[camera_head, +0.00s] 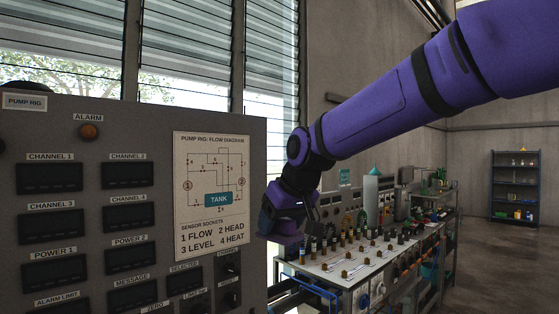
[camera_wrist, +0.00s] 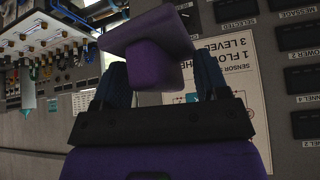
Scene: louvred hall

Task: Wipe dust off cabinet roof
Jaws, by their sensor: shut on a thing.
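The grey pump rig cabinet (camera_head: 257,150) fills the left of the head view, its front covered with displays and a flow diagram. Its roof is seen about edge-on, so its top surface and any dust are hidden. My gripper (camera_head: 290,207) hangs just right of the cabinet's front, well below the roof edge. It is shut on a purple T-shaped wiper (camera_head: 281,225), which points downward. In the wrist view the wiper (camera_wrist: 150,50) sits between the blue fingers of my gripper (camera_wrist: 160,85), with the cabinet front (camera_wrist: 285,140) behind, upside down.
A bench (camera_head: 345,270) with rows of sockets and plugs stands right of the cabinet, below my gripper. A blue shelf (camera_head: 515,188) stands at the far right wall. Louvred windows (camera_head: 185,50) rise behind the cabinet. The floor at right is clear.

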